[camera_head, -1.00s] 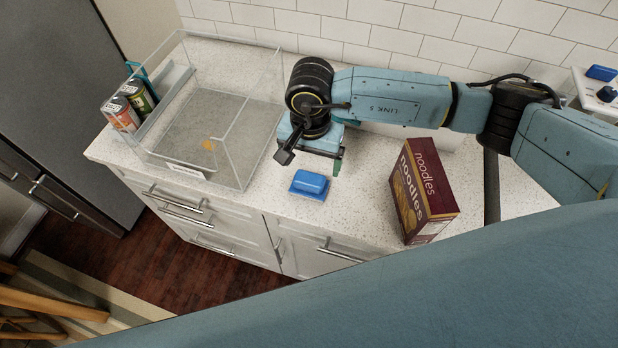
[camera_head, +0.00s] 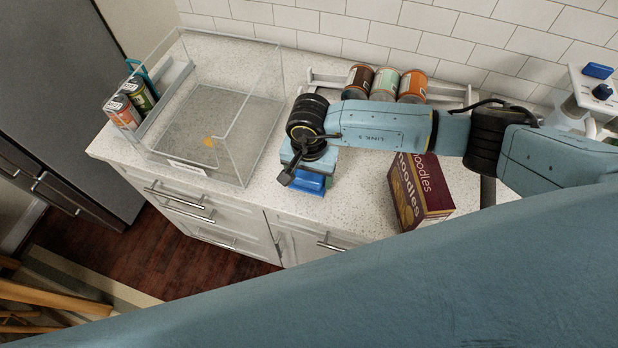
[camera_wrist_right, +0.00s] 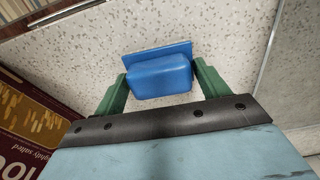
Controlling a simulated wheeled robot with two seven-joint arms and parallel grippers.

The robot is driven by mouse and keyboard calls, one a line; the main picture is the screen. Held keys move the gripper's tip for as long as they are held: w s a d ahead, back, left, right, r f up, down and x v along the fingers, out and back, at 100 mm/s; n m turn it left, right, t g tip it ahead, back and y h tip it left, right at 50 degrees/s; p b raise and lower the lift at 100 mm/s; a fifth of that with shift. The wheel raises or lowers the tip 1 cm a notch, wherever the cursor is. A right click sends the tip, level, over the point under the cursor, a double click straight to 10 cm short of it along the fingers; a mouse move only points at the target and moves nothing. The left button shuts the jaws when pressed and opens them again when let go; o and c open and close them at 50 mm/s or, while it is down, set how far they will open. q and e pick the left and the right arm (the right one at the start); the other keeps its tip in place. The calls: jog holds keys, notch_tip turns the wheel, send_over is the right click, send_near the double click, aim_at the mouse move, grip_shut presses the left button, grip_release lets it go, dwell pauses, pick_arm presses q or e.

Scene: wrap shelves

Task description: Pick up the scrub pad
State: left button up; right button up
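The blue scrub pad (camera_head: 311,184) lies on the speckled counter, partly hidden under my right gripper in the head view. In the right wrist view the pad (camera_wrist_right: 160,78) shows between the two green fingers. My right gripper (camera_wrist_right: 160,88) is open around the pad, one finger at each side. The fingers are very close to the pad's sides, and I cannot tell whether they touch it. In the head view the right gripper (camera_head: 308,172) is low over the counter. My left gripper is not in view.
A noodles box (camera_head: 420,192) stands to the right, beneath my right arm. A clear open bin (camera_head: 258,130) stands to the left, with cans (camera_head: 122,112) beside it. Several cans (camera_head: 385,84) lie in a rack at the back. Another blue item (camera_head: 598,71) is at far right.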

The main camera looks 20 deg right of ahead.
aim_at(309, 174)
jog(key=c, duration=0.7)
notch_tip(309, 174, up, 10)
jog(key=shift+r+b, duration=0.1)
jog(key=shift+b, duration=0.65)
